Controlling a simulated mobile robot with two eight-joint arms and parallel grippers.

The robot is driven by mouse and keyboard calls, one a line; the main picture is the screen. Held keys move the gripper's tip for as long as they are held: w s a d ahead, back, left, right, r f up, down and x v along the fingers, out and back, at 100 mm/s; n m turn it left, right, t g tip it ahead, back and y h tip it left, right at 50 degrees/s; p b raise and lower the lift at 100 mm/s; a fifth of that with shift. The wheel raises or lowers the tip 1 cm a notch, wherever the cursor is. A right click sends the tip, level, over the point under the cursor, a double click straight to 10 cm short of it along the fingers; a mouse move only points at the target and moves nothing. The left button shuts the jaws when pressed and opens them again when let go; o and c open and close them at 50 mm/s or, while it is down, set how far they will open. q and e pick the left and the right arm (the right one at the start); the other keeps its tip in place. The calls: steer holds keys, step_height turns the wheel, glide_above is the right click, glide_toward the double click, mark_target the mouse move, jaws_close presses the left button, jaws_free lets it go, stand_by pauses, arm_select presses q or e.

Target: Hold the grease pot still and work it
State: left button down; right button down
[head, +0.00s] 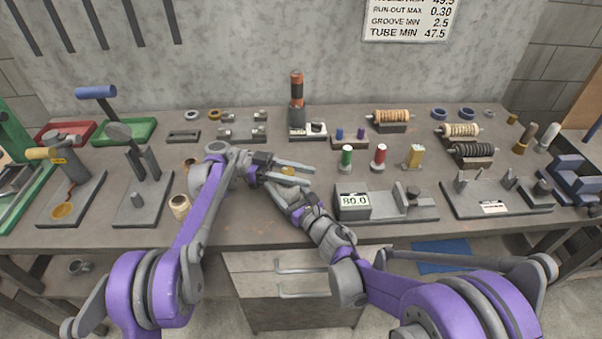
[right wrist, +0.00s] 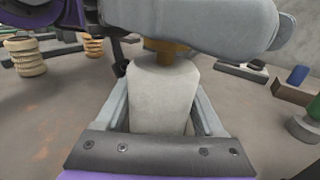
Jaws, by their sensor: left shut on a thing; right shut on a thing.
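The grease pot shows best in the right wrist view, as a pale, tapered body (right wrist: 163,95) with a brass-coloured part above it. In the head view only its yellowish top (head: 288,170) shows, between the fingers of my left gripper (head: 302,180). My left gripper is shut on the upper part of the pot; one grey finger crosses above the body in the right wrist view. My right gripper (right wrist: 163,118) is shut on the pale body, a finger on each side. In the head view its jaws are largely hidden by the left gripper.
A fixture with an 80.0 display (head: 355,202) stands close on the right. A pale ribbed spool (head: 180,206) stands to the left, by my left arm. Green (head: 347,157) and red (head: 380,157) pieces stand behind. The bench's front edge is near.

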arm_select(q)
steer(key=shift+c, duration=2.3)
jaws_free()
steer(key=v, duration=0.7)
steer(key=shift+a, duration=0.3)
steer(key=shift+w, duration=0.1)
